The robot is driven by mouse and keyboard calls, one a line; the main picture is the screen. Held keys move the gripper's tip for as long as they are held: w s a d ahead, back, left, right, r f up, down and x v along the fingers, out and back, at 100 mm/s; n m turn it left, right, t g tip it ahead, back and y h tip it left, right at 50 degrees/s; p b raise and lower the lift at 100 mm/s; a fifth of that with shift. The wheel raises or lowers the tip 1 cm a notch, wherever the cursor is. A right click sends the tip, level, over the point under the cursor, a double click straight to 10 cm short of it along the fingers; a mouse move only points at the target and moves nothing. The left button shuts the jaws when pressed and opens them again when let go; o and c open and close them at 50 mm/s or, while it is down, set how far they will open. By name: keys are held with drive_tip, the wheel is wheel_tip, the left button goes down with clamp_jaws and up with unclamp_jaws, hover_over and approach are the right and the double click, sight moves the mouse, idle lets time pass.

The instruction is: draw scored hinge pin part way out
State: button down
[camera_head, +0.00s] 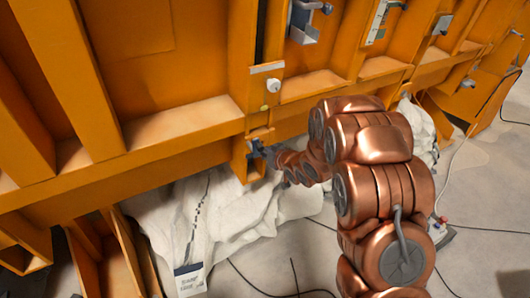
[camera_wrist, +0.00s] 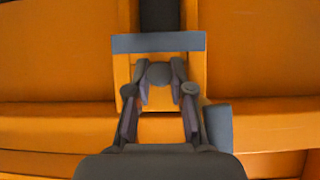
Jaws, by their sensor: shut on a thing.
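The orange steel sandbed frame (camera_head: 170,128) fills the upper part of the head view. My gripper (camera_head: 260,148) reaches a small bracket recess on its lower beam. In the wrist view my gripper (camera_wrist: 160,82) has both fingers closed around a rounded grey pin head (camera_wrist: 159,73), the hinge pin. A flat grey plate (camera_wrist: 158,42) lies just above the fingertips. The pin's shaft and any scoring are hidden, so I cannot tell how far out it stands.
White sacks or sheeting (camera_head: 225,215) lie below the beam, with a printed label (camera_head: 190,280). Cables (camera_head: 290,275) run over the pale floor. A white knob (camera_head: 273,86) and metal latches (camera_head: 309,20) stick out above. Open floor lies at the right.

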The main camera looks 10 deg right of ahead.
drive_tip(key=shift+s+d+f, duration=0.1)
drive_tip(key=shift+s+d, duration=0.05)
drive_tip(key=shift+s, duration=0.4)
drive_tip(key=shift+s+d+f, duration=0.1)
drive_tip(key=shift+s+d, duration=0.05)
drive_tip(key=shift+s, duration=0.35)
